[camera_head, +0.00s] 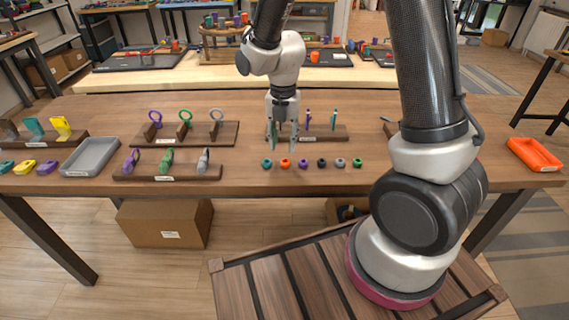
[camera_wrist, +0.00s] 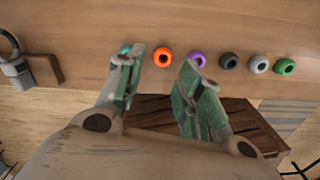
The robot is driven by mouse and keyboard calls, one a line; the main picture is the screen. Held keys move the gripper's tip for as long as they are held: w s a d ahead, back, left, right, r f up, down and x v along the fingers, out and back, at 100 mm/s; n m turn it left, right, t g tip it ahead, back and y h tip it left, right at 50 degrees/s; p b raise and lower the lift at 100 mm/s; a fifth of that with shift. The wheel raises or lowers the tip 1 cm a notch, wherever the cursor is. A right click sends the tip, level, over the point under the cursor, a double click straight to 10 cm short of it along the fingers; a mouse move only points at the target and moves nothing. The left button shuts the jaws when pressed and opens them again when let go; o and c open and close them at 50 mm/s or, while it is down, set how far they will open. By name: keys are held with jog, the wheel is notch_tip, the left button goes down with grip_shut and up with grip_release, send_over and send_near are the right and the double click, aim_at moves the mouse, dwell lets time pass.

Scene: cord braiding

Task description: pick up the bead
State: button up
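A row of several small ring-shaped beads lies along the front edge of the table: teal (camera_head: 267,163), orange (camera_head: 285,163), purple (camera_head: 303,163), black (camera_head: 321,163), grey (camera_head: 340,163) and green (camera_head: 357,162). My gripper (camera_head: 282,146) points down with its fingers spread, above or just behind the left end of the row. In the wrist view, the orange bead (camera_wrist: 162,57) shows in the gap between the fingertips. The purple bead (camera_wrist: 196,60) is partly covered by the right finger. The teal bead is mostly hidden by the left finger. Nothing is held.
Wooden racks (camera_head: 168,172) with coloured ring-topped pieces stand left of the beads. Another rack (camera_head: 325,133) stands behind them. A grey tray (camera_head: 90,157) is at the left and an orange tray (camera_head: 535,154) at the right. The table (camera_head: 240,170) is clear between the left racks and the beads.

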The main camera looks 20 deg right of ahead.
aim_at(285, 163)
jog(key=f, duration=0.6)
jog(key=shift+s+d+f, duration=0.15)
jog(key=shift+d+f, duration=0.05)
jog(key=shift+f, duration=0.2)
jog(key=shift+c, duration=0.4)
jog(key=c, duration=0.4)
